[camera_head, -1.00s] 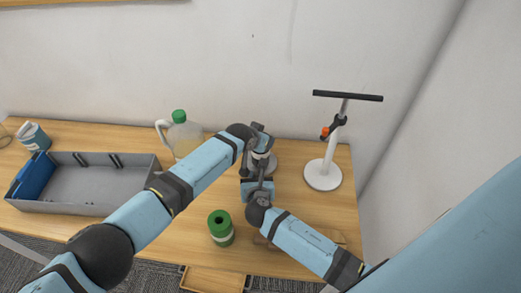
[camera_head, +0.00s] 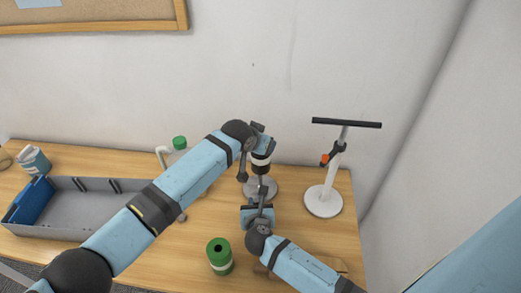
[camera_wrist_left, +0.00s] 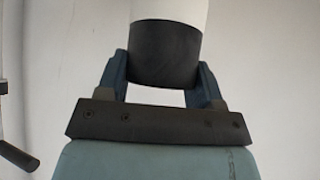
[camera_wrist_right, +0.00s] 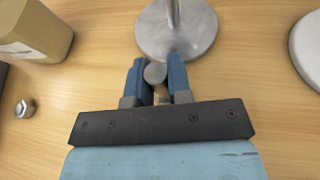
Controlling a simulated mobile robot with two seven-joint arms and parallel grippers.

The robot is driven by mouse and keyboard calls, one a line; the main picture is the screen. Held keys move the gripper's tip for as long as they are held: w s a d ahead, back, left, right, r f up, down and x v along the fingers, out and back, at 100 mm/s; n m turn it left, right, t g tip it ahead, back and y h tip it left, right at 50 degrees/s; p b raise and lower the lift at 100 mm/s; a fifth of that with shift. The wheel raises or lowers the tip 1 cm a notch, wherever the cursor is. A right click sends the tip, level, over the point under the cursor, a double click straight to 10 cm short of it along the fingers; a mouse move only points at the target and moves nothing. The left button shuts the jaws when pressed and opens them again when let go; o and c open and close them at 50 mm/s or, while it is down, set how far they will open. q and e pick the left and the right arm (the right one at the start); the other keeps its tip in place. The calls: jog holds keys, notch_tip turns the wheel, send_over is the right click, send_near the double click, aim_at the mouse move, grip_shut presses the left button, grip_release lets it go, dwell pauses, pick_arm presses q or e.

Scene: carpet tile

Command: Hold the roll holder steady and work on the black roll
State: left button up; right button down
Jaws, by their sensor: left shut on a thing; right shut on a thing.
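The black roll (camera_head: 262,158), black with a white band, is in my left gripper (camera_wrist_left: 163,78). In the left wrist view its black lower end (camera_wrist_left: 165,54) sits between the fingers, with white above. The roll holder has a round grey base (camera_head: 262,187) on the table and a thin post under the roll. Whether the post still reaches into the roll is hard to tell. My right gripper (camera_wrist_right: 155,74) is shut on a grey round-ended part of the holder, just in front of the base (camera_wrist_right: 178,38).
A white stand (camera_head: 323,201) with a black crossbar is right of the holder. A green roll (camera_head: 220,256) stands in front. A green-capped jug (camera_head: 180,143) and a grey bin (camera_head: 90,212) are left. A metal nut (camera_wrist_right: 25,108) lies on the table.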

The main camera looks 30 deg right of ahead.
jog(key=c, duration=1)
grip_release()
